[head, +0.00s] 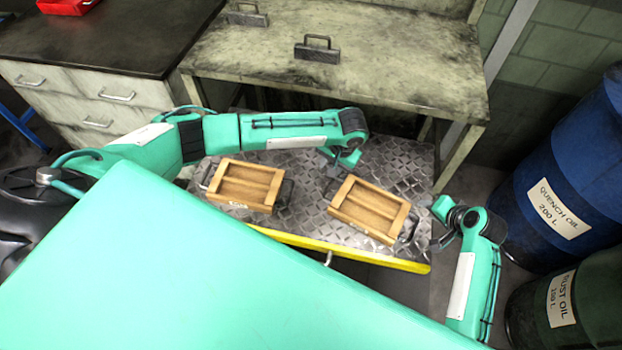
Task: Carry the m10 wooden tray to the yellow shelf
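Two wooden trays with dark end handles lie on a metal tread-plate surface with a yellow front edge (340,249). One is the left tray (245,186), the other the right tray (370,207). Each has a small front label, too small to read, so I cannot tell which is m10. My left gripper (334,166) is above the plate by the far left end of the right tray, partly hidden by its wrist. My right gripper (443,238) is just beyond that tray's right handle, apparently apart from it. The finger openings are unclear. No separate yellow shelf is identifiable.
A worn metal table (400,75) with dark handled blocks stands behind. A black-topped drawer cabinet (100,42) with a red bin (66,5) is at the left. A blue drum (560,190) and a dark green drum (585,300) stand close to my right arm.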

